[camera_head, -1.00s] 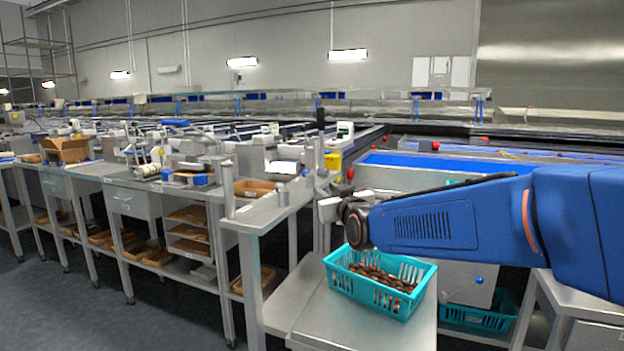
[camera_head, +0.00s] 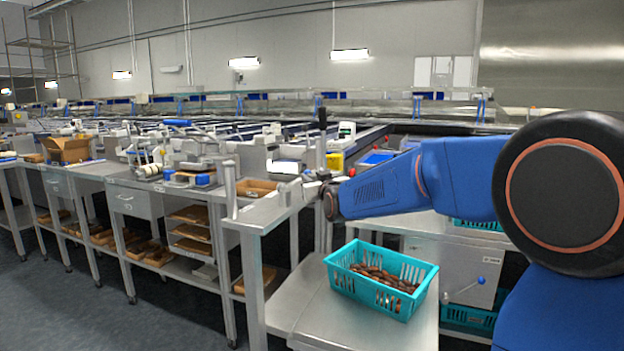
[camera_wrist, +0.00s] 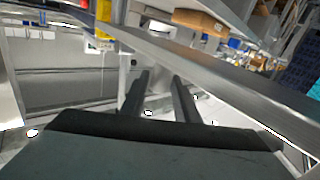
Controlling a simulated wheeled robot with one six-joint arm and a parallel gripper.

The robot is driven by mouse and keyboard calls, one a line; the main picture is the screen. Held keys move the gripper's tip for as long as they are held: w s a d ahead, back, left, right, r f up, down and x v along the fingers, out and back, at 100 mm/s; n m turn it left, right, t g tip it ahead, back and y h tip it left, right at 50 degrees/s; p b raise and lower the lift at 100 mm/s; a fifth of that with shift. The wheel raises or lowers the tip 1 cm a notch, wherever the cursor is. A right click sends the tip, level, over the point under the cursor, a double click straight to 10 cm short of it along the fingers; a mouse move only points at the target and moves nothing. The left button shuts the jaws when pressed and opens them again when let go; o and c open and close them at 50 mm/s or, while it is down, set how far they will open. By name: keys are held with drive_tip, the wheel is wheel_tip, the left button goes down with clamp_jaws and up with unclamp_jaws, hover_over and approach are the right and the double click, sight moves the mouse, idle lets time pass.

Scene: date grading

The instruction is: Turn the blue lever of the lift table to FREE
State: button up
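A blue ball knob (camera_head: 481,280) on a thin lever stands out from the front of a pale cabinet (camera_head: 425,247), right of the crate table, in the head view. The lever points down and left from the knob; I cannot read any FREE mark. My gripper is at the end of the blue arm, by the table corner, up and left of the knob and well apart from it. In the wrist view my gripper (camera_wrist: 161,80) shows two dark parallel fingers with a gap and nothing between them. The lever is not recognisable in the wrist view.
A teal crate (camera_head: 347,257) of dates stands on a low steel table (camera_head: 310,312). A higher steel bench (camera_head: 262,214) is close to my gripper. Another teal crate (camera_head: 460,316) sits low under the cabinet. Floor is free at the lower left.

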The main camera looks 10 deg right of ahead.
drive_tip(key=shift+w, duration=0.45)
clamp_jaws()
